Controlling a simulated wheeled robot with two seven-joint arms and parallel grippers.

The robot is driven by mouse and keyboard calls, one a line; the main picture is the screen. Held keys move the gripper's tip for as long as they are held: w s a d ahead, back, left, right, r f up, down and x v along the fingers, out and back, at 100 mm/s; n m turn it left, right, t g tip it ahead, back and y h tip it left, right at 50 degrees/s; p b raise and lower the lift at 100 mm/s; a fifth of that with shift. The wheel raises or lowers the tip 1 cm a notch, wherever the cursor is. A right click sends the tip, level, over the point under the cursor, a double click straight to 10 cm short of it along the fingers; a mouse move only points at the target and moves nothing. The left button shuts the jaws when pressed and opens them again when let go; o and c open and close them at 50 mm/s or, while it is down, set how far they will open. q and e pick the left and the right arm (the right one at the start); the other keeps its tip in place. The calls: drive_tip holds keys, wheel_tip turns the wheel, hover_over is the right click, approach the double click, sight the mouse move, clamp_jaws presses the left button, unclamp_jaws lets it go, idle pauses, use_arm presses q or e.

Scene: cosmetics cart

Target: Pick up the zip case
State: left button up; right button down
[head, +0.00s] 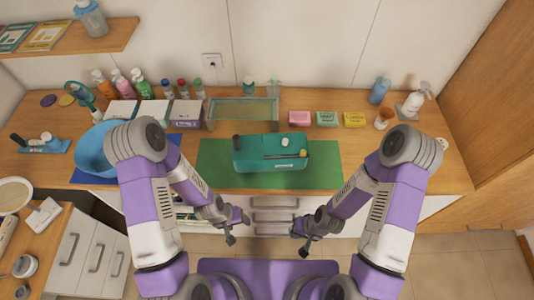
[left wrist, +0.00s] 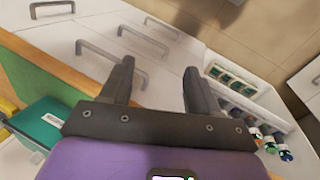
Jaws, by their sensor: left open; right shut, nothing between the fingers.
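The teal zip case (head: 262,166) sits on the green mat (head: 326,165) in the middle of the counter. A white round item, a thin stick and a dark item show at its top. A teal corner that looks like the case shows at the lower left of the left wrist view (left wrist: 52,122). My left gripper (head: 238,228) is open and empty, in front of the counter edge and below the case in the picture. Its two fingers (left wrist: 158,88) stand apart in the left wrist view. My right gripper (head: 299,240) is shut and empty, also in front of the counter.
A clear glass-like box (head: 243,113) stands behind the mat. A blue bowl (head: 96,152) is at the left, and several bottles line the back. Soap-like boxes (head: 327,119) stand at the back right. Drawers (head: 273,215) are under the counter. The mat's right end is clear.

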sight(236, 138)
use_arm(q)
drive_tip(key=w+r+b, duration=0.1)
drive_tip(key=w, duration=0.4)
drive_tip(key=w+a+r+m+t+y+b, duration=0.1)
drive_tip(key=w, duration=0.4)
drive_tip(key=w+a+r+t+y+b, duration=0.1)
drive_tip(key=w+r, duration=0.1)
drive_tip(key=w, duration=0.4)
drive_tip(key=shift+a+r, duration=0.1)
drive_tip(key=shift+a, duration=0.15)
drive_tip(key=shift+m+t+y, duration=0.3)
drive_tip(key=shift+t+y, duration=0.6)
drive_tip(key=w+r, duration=0.3)
drive_tip(key=r, duration=0.1)
drive_tip(key=w+d+r+b, duration=0.1)
drive_tip(key=w+r, duration=0.2)
drive_tip(key=r, duration=0.1)
drive_tip(key=w+r+b, duration=0.1)
drive_tip(key=w+r, duration=0.3)
drive_tip(key=shift+d+r, duration=0.1)
drive_tip(key=shift+d, duration=0.05)
drive_tip(key=shift+w, duration=0.35)
drive_tip(key=shift+x, duration=0.9)
drive_tip(key=p+x, duration=0.1)
drive_tip(key=x, duration=0.4)
drive_tip(key=shift+s, duration=0.1)
drive_tip(key=shift+c, duration=0.2)
clamp_jaws()
